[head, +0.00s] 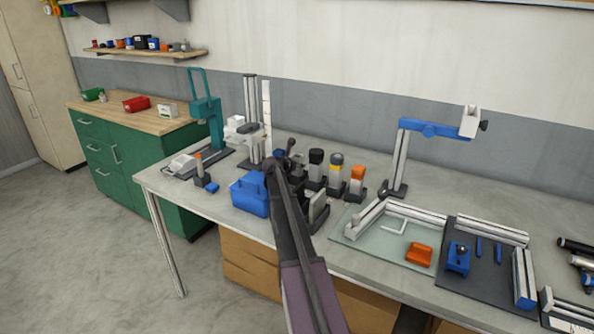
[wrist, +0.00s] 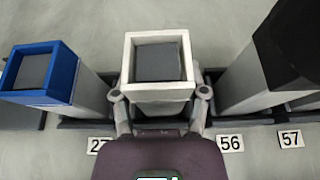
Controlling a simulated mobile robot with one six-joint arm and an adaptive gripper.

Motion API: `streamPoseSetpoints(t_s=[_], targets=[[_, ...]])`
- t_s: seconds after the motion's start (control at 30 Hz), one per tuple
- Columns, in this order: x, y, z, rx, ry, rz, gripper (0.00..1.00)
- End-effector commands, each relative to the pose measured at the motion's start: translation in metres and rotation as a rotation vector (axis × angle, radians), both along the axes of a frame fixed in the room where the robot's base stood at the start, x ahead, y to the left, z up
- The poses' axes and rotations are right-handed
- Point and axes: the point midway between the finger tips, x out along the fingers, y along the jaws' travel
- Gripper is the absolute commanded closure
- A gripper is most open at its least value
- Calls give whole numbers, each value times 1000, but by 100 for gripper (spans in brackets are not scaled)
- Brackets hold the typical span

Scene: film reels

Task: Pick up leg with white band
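The leg with the white band (wrist: 158,92) stands upright in the middle of the wrist view, its square top framed in white around a dark grey end. My gripper (wrist: 160,94) has one finger on each side of the leg, just below the band. The fingers are spread apart and look close to its sides, with no clear grip on it. In the head view my gripper (head: 283,163) is over the row of legs, and my arm hides the white-banded leg.
A blue-banded leg (wrist: 43,75) stands close on the left, a black-topped one (wrist: 285,50) on the right. A blue box (head: 250,195) is left of my arm. A teal press (head: 205,110) stands further left.

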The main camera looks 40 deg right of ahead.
Motion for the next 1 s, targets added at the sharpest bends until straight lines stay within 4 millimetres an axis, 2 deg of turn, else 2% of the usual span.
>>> streamPoseSetpoints(t_s=[0.03,0.07,0.57,1.0], targets=[[0,0,0,0,0,0,92],[0,0,0,0,0,0,100],[0,0,5,0,0,1,100],[1,1,39,0,1,1,100]])
